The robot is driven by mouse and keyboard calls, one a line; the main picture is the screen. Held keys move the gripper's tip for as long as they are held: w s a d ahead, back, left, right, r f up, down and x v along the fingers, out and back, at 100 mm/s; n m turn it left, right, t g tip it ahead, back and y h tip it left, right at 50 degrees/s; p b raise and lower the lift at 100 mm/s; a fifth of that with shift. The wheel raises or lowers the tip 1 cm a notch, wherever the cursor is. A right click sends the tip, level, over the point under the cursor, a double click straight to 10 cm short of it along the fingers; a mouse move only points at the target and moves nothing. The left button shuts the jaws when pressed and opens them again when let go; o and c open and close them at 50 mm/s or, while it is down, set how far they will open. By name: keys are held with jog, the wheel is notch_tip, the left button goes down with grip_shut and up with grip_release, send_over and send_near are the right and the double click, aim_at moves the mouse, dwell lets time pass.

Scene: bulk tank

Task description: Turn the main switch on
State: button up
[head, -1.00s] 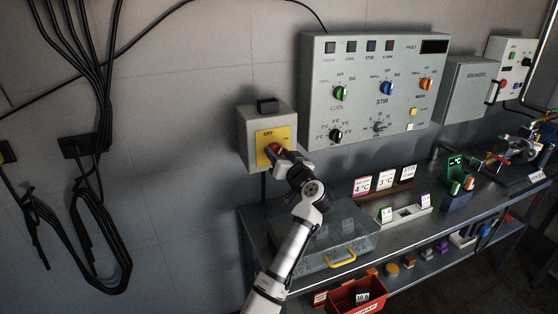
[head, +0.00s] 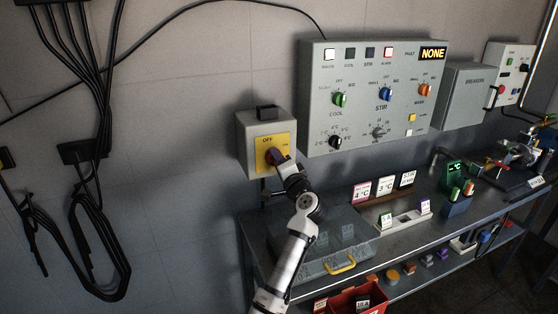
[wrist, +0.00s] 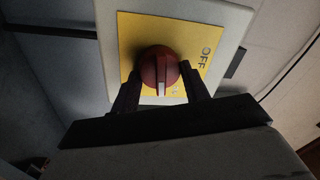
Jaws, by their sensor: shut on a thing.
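In the wrist view the knob's white mark points away from OFF, toward small lettering that I cannot read clearly. My gripper (wrist: 162,88) is shut on the red knob, one finger on each side. In the head view my gripper (head: 277,160) partly hides the knob. The control panel (head: 360,110) right of the switch has lit lamps, and its fault display (head: 433,54) reads NONE.
A bench (head: 398,236) stands below, with a clear lidded case (head: 345,240), label cards and small parts. A breaker box (head: 470,95) hangs right of the panel. Black cables (head: 95,225) hang at left; the wall between is bare.

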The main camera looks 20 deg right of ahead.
jog(key=shift+m, duration=0.8)
jog(key=o, duration=1)
jog(key=shift+s+d+f+b, duration=0.15)
jog(key=shift+s+b, duration=0.45)
jog(key=shift+s, duration=1.7)
jog(key=shift+s+f+b, duration=0.3)
jog(key=shift+s+b, duration=0.25)
jog(key=shift+s, duration=1.75)
jog(key=shift+s+d+f+b, duration=0.15)
jog(key=shift+s+b, duration=0.45)
jog(key=shift+s, duration=1.7)
